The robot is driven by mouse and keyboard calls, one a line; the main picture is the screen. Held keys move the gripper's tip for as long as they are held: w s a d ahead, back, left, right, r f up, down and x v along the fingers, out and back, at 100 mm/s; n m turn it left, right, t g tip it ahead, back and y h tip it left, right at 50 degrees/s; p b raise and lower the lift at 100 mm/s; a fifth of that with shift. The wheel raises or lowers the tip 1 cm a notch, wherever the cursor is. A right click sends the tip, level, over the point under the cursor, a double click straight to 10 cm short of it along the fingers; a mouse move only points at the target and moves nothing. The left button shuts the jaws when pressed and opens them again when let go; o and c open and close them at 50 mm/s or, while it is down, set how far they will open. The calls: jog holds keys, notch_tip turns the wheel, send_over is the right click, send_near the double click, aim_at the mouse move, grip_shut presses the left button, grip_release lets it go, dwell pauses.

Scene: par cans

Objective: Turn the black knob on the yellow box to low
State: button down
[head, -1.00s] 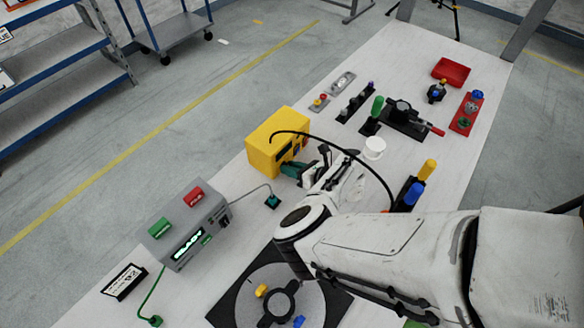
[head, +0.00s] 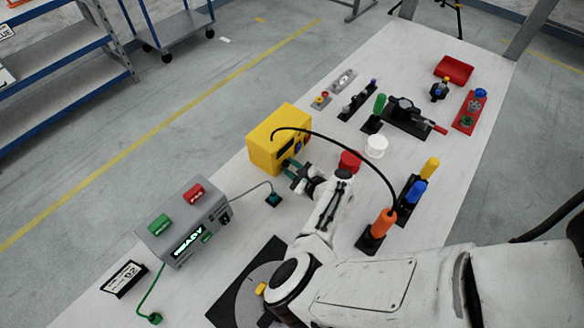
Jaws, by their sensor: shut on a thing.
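The yellow box (head: 266,145) stands on the white table in the middle of the head view. Its front face, turned to the right and toward me, has a dark panel and a small blue part near its right edge. My gripper (head: 291,166) is at the lower part of this front face, with its teal fingers against it. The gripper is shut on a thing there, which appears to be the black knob. The fingers hide the knob, so its pointer and setting cannot be read.
A black cable arches from the box to an orange handle (head: 382,223). A grey box (head: 184,222) with a READY display stands at the left front. A red part (head: 350,161) and a white cylinder (head: 376,146) stand right of my gripper. Several handled fixtures fill the back.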

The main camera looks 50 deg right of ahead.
jog(key=shift+f+n+h+b, duration=0.15)
jog(key=shift+n+h+b, duration=0.15)
jog(key=shift+n, duration=0.3)
jog(key=c, duration=0.9)
grip_release()
jog(key=shift+a, duration=0.1)
jog(key=shift+v, duration=3.8)
jog(key=shift+f, duration=0.1)
